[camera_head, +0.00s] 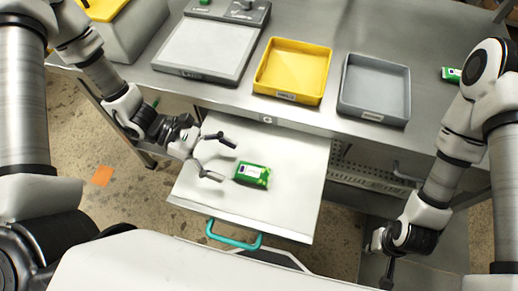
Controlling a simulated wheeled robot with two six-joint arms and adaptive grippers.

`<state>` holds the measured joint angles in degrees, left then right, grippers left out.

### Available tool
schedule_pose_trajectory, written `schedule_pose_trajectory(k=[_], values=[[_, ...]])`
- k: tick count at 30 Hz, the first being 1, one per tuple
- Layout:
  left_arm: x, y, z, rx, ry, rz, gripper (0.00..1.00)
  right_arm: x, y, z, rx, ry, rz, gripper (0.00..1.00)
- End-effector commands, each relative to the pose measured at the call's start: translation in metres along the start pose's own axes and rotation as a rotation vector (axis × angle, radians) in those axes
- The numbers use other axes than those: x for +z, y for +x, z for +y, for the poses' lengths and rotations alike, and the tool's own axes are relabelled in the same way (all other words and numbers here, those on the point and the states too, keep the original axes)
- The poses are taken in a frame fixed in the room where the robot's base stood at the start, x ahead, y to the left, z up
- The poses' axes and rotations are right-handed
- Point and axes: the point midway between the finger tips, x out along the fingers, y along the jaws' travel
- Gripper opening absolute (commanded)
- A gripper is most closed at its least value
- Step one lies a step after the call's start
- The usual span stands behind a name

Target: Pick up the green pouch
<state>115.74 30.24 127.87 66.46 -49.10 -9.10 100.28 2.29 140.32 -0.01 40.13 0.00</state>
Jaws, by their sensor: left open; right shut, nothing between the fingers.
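The green pouch (252,175) has a white label and lies in the open white drawer (290,160) under the table. My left gripper (229,160) is open, with its fingers pointing right toward the pouch. Its fingertips are just left of the pouch, and I see no grip on it. My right gripper (387,280) is shut and empty at the lower right, away from the drawer, pointing down.
On the steel table (235,95) stand a yellow tray (292,96), a grey tray (374,117) and a scale (203,48). Another green item (451,74) lies at the table's right. The drawer has a teal handle (234,240) at its front. The drawer floor around the pouch is clear.

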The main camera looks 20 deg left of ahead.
Motion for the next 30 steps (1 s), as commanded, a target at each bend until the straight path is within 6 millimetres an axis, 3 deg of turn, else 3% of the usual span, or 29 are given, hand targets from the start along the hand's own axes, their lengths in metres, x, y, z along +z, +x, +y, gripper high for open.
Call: schedule_pose_trajectory(k=[11, 18, 26, 30], values=[[0.001, 0.037, 0.002, 0.003, -0.001, -0.003, 0.81, 0.001, -0.001, 0.000, 0.000, 0.000, -0.002, 0.00], [0.000, 0.073, 0.002, 0.005, -0.002, -0.004, 0.81, 0.001, -0.007, 0.000, 0.000, 0.000, -0.001, 0.00], [-0.001, 0.077, 0.003, 0.009, 0.000, -0.005, 0.81, 0.001, -0.007, 0.000, 0.000, 0.000, -0.002, 0.00], [-0.001, 0.077, 0.003, 0.009, -0.001, -0.005, 0.32, 0.001, -0.007, 0.000, 0.000, 0.000, -0.002, 0.00]])
